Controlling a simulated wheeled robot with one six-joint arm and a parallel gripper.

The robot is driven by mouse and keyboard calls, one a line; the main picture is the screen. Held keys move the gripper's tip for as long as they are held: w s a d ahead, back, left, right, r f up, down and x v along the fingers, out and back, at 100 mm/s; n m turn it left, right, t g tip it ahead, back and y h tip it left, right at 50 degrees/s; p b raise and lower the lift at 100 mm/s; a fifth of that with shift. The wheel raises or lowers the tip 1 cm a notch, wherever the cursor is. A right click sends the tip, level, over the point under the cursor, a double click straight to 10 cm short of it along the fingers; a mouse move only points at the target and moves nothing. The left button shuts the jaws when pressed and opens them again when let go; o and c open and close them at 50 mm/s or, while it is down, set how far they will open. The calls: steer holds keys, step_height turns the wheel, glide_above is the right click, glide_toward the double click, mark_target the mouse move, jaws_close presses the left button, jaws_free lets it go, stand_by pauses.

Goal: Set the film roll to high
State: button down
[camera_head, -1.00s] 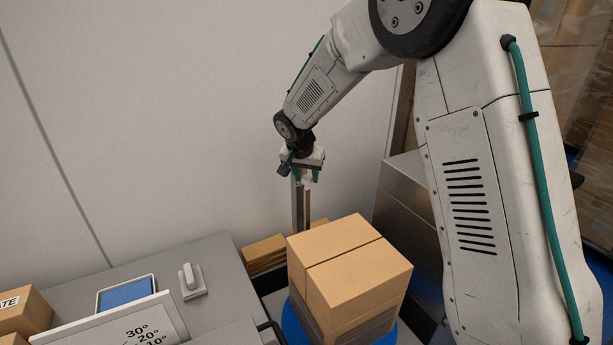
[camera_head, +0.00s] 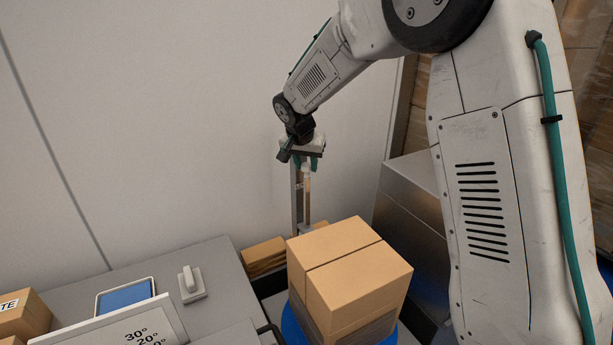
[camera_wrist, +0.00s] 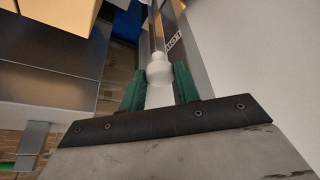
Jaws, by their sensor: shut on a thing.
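My gripper (camera_head: 309,167) is shut on a small white piece, which looks like the film roll's carriage or end. In the wrist view this white piece (camera_wrist: 159,72) sits between the green fingertips. A thin upright metal mast (camera_head: 296,203) stands just behind and left of my gripper. In the wrist view the mast (camera_wrist: 180,48) carries a label that seems to read LOW upside down. A narrow pale shaft hangs below the fingers in the head view. The roll itself is hard to make out, and its lower end is partly hidden behind a large carton.
The large carton (camera_head: 350,265) stands on a blue round base in front of the mast. Smaller flat cartons (camera_head: 263,254) lie behind. A grey bench with a switch (camera_head: 191,284) and a blue-screened panel (camera_head: 126,296) is at left. A metal cabinet (camera_head: 413,210) stands right.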

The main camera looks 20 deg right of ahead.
step_height(320, 180, up, 11)
steer(key=shift+f, duration=0.2)
steer(key=shift+w+r, duration=0.1)
steer(key=c, duration=1.3)
jaws_free()
steer(key=v, duration=0.7)
steer(key=shift+s+a+r, duration=0.2)
steer(key=shift+s+r, duration=0.05)
